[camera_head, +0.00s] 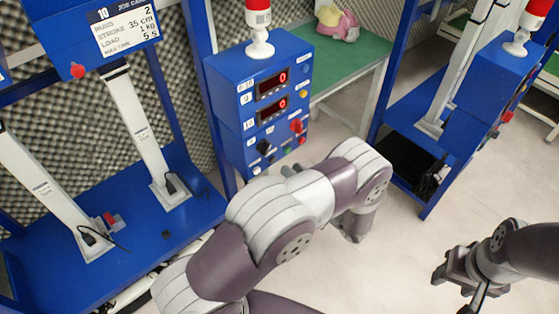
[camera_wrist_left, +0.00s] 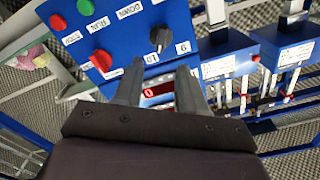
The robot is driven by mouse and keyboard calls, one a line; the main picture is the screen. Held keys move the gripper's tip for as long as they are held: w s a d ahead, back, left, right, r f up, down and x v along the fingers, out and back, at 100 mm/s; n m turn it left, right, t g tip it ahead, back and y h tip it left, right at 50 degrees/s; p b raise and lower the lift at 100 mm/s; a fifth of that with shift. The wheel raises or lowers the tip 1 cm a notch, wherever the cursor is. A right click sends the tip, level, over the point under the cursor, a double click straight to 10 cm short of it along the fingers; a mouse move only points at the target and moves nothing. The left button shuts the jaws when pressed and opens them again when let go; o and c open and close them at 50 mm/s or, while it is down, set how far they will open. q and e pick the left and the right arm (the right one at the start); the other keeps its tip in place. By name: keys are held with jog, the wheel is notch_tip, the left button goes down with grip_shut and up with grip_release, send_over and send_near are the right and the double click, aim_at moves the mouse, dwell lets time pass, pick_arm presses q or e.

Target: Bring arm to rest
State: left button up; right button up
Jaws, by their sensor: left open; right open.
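My left gripper (camera_wrist_left: 160,74) is open and empty in the left wrist view, its two dark fingers spread in front of the blue control panel (camera_wrist_left: 125,28). I cannot tell the exact gap to the panel. In the head view my left arm (camera_head: 285,215) reaches up from the bottom toward this control panel (camera_head: 232,122); its gripper is mostly hidden by the arm. My right gripper (camera_head: 454,283) is open and empty at the lower right of the head view, over the pale floor.
The panel carries red displays (camera_head: 271,84), knobs and a light tower (camera_head: 259,35). A blue press frame (camera_head: 110,230) with white columns stands left, another machine (camera_head: 485,85) at the upper right. A green table (camera_head: 340,70) holds a pink-yellow object (camera_head: 338,23). Floor (camera_head: 420,240) between the arms is clear.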

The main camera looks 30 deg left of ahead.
pick_arm(q)
jog(key=shift+v, duration=1.75)
